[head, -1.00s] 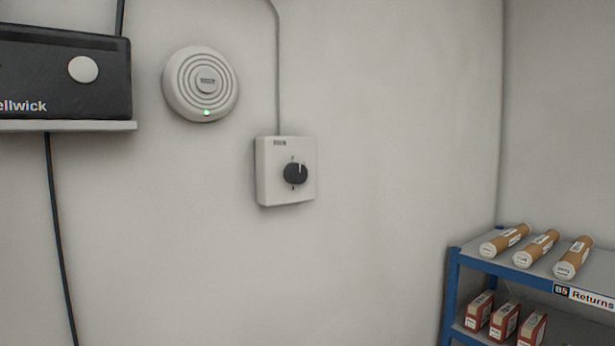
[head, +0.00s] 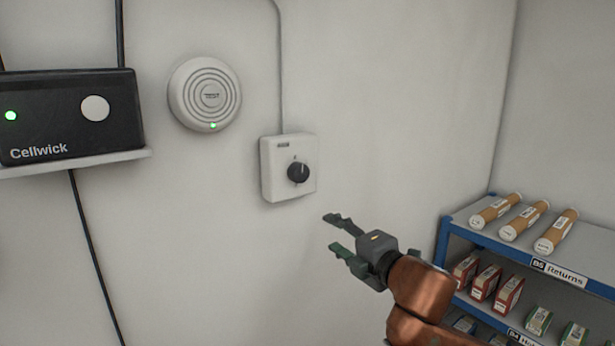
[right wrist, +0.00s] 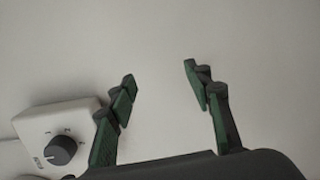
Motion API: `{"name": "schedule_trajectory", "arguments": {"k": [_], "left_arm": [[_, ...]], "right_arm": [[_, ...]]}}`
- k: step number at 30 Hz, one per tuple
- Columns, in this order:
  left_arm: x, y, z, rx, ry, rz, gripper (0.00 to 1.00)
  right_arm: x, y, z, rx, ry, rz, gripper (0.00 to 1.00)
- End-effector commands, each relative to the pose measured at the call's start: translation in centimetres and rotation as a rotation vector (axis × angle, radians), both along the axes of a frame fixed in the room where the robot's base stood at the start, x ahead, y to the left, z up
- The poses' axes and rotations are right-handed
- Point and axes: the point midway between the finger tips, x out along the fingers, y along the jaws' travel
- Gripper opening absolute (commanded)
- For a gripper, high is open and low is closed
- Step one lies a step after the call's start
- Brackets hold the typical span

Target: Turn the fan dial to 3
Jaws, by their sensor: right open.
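The fan dial (head: 298,172) is a dark round knob on a white square wall box (head: 273,182). Its pale pointer line points about straight up in the head view. My right gripper (head: 336,233) is open and empty, below and to the right of the box, apart from the dial. In the right wrist view the dial (right wrist: 60,150) and its box (right wrist: 62,117) are at the lower left, outside the open fingers (right wrist: 160,85). Small marks surround the dial there, too small to read surely. My left gripper is not in view.
A round white wall unit (head: 205,95) with a green light is left of the box. A black Cellwick device (head: 70,125) sits on a wall shelf at far left. A blue-edged rack (head: 480,238) with tubes and boxes stands right. The wall around the dial is clear.

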Motion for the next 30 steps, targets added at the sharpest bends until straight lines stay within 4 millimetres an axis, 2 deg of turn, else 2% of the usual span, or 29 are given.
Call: {"name": "schedule_trajectory", "arguments": {"k": [1, 3, 6, 9, 12, 15, 24, 30], "left_arm": [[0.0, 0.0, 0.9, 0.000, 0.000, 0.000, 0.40], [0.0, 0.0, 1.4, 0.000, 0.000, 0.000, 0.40], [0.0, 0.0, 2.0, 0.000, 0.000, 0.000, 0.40], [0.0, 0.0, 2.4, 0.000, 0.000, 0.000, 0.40], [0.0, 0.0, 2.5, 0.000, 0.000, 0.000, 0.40], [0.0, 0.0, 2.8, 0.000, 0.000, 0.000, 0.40], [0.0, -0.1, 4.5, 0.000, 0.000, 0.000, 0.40], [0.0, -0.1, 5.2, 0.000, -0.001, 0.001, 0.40]], "right_arm": [[-2.4, 0.8, 4.4, -0.065, -0.073, 0.018, 0.46], [-5.1, 1.7, 8.2, -0.141, -0.148, 0.036, 0.46], [-8.3, 2.4, 12.1, -0.230, -0.231, 0.049, 0.46], [-10.5, 2.8, 14.4, -0.288, -0.286, 0.055, 0.46], [-11.5, 3.0, 15.4, -0.319, -0.313, 0.055, 0.46], [-11.4, 3.3, 15.8, -0.330, -0.321, 0.056, 0.46], [-7.5, 5.6, 15.9, -0.327, -0.319, 0.059, 0.46], [-5.6, 6.7, 15.8, -0.326, -0.320, 0.059, 0.46]]}}
